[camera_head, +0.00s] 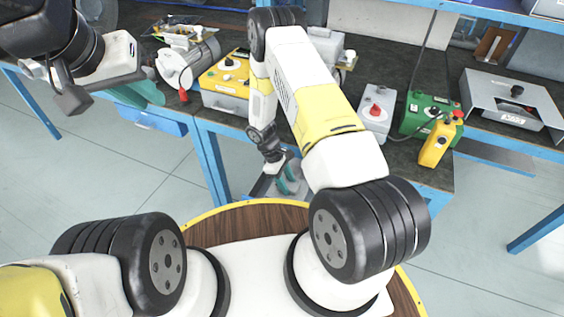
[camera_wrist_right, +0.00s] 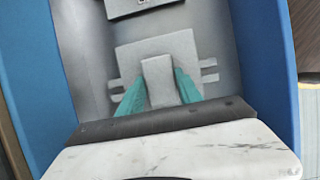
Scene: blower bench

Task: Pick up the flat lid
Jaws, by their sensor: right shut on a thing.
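The flat lid (camera_wrist_right: 132,62) is a grey square plate with small tabs at its sides and a raised block-shaped grip (camera_wrist_right: 158,78) in the middle, seen in the right wrist view. My right gripper (camera_wrist_right: 160,92) has its teal fingers on both sides of that grip and is shut on it. In the head view my right gripper (camera_head: 286,180) is low at the bench's front edge, with grey surfaces around it. I cannot tell whether the lid is lifted. My left gripper (camera_head: 146,92) shows teal at the upper left; its fingers are partly hidden.
Blue walls (camera_wrist_right: 262,60) stand on both sides of the lid, with a dark grey surface around it. The bench holds a yellow box (camera_head: 225,82), a grey box with a red button (camera_head: 375,115), a green box (camera_head: 428,112) and a metal housing (camera_head: 510,100).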

